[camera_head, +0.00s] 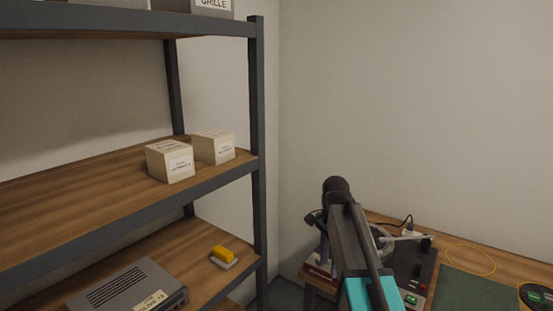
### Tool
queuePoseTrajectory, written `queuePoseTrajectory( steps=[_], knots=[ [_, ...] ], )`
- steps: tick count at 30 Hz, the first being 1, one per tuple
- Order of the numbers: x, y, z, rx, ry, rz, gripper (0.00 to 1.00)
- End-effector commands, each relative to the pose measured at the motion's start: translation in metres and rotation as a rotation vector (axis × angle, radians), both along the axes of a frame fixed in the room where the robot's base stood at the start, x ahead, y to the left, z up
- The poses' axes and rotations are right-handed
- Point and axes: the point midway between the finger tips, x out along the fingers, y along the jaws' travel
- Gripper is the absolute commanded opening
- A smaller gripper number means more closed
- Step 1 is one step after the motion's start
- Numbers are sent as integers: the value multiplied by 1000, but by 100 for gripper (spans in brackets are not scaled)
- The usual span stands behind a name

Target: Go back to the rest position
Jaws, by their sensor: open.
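My arm rises from the bottom edge right of centre, with a teal section low down, grey links and a dark rounded joint at its top. My gripper (314,218) shows only as a small dark part at the left of the arm's upper end, in front of the workbench's left end. It is open, and nothing is seen held in it. My own arm hides much of it, so its fingers are not clear.
A workbench (380,215) at right carries a green mat (480,291) and a yellow cable loop (470,260). Bare wall stands behind.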

Motion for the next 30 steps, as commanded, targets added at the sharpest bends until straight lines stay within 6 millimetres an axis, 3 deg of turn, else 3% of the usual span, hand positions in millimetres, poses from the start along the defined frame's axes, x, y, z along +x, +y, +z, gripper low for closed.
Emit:
queuePoseTrajectory(
  steps=[11,30],
  knots=[
    [-18,-2,-67,-1,102,-2,43],
    [-106,-5,-233,3,335,22,43]
  ],
)
